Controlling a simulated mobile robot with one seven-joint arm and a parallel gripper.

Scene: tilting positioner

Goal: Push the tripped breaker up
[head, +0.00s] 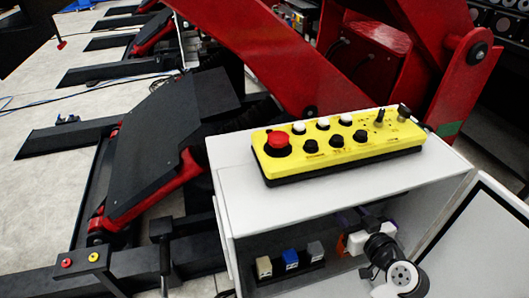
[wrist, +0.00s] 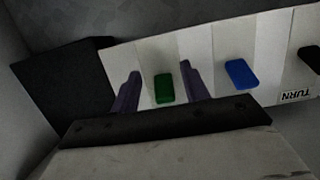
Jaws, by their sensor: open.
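In the wrist view a pale row of breakers runs across the picture. A green toggle (wrist: 164,88) stands between the two purple fingers of my gripper (wrist: 160,74). The fingers are apart, with a gap on each side of the toggle. A blue toggle (wrist: 241,74) is to the right, and a dark toggle (wrist: 312,58) is at the right edge. I cannot tell from the pictures which breaker is tripped. In the head view my wrist (head: 392,264) is inside the open cabinet and hides most of the breaker row and the fingers.
The white cabinet (head: 228,170) carries a yellow control box (head: 352,150) on top. Its door (head: 490,235) stands open at the right. Beige, blue (head: 291,259) and grey blocks sit inside at the left. A dark block (wrist: 62,85) stands left of the breakers in the wrist view.

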